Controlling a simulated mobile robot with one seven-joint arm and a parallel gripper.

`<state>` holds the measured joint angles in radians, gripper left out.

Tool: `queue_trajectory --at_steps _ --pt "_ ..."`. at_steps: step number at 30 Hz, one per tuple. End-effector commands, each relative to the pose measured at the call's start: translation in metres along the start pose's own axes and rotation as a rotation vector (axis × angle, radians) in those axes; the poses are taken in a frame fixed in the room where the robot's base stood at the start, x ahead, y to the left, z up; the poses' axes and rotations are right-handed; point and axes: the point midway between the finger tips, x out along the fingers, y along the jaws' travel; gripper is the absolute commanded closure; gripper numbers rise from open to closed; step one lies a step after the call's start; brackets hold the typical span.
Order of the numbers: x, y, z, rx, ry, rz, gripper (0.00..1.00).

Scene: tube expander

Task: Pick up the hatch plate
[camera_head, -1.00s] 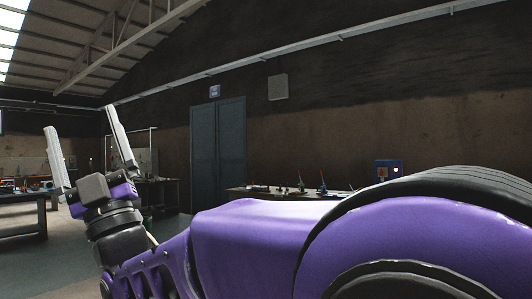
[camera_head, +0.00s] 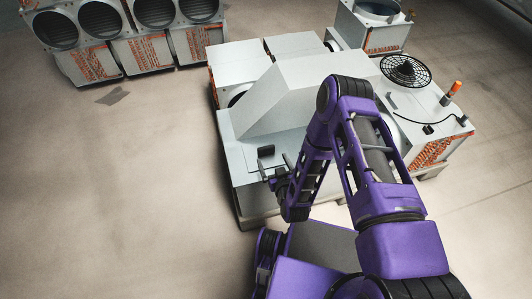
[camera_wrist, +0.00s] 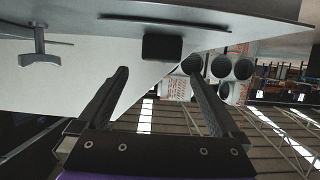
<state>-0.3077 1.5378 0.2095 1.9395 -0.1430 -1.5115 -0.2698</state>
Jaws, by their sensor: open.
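A light grey machine with a large sloped panel (camera_head: 285,98) stands in front of me, and I cannot tell for sure which of its plates is the hatch plate. A small black block (camera_head: 265,151) sits on its flat front part. The block also shows in the wrist view (camera_wrist: 162,47), on a pale grey surface (camera_wrist: 90,78). My gripper (camera_head: 271,172) is at the machine's front side, close to the black block. In the wrist view my gripper (camera_wrist: 159,78) has its two fingers spread with nothing between them, below and apart from the block.
A T-shaped handle (camera_wrist: 38,50) is on the pale surface. A unit with a round black fan grille (camera_head: 405,70), an orange-topped post (camera_head: 451,92) and a black cable is at right. Several units with round openings (camera_head: 100,19) stand at back left.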

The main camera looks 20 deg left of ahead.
Motion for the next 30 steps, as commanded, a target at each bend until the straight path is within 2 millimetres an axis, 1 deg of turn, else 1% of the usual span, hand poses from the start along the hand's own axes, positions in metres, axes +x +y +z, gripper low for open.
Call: queue_trajectory --at_steps 1,3,6,11,18,21,24,29,30 --pt "0.011 0.000 0.001 0.000 0.003 0.000 0.00" --pt "0.023 0.000 0.001 -0.001 0.002 0.000 0.00" --pt "0.033 0.000 0.001 -0.001 0.001 0.000 0.00" --pt "0.042 -0.001 0.001 -0.001 0.001 -0.001 0.00" --pt "0.077 -0.002 0.001 -0.002 0.003 -0.001 0.00" --pt "0.087 -0.002 0.000 -0.001 0.003 -0.001 0.00" --pt "0.090 -0.002 0.000 -0.001 0.001 -0.001 0.00" --pt "0.090 -0.002 0.000 -0.001 0.000 -0.001 0.00" --pt "0.090 -0.002 0.000 -0.001 0.000 -0.001 0.04"
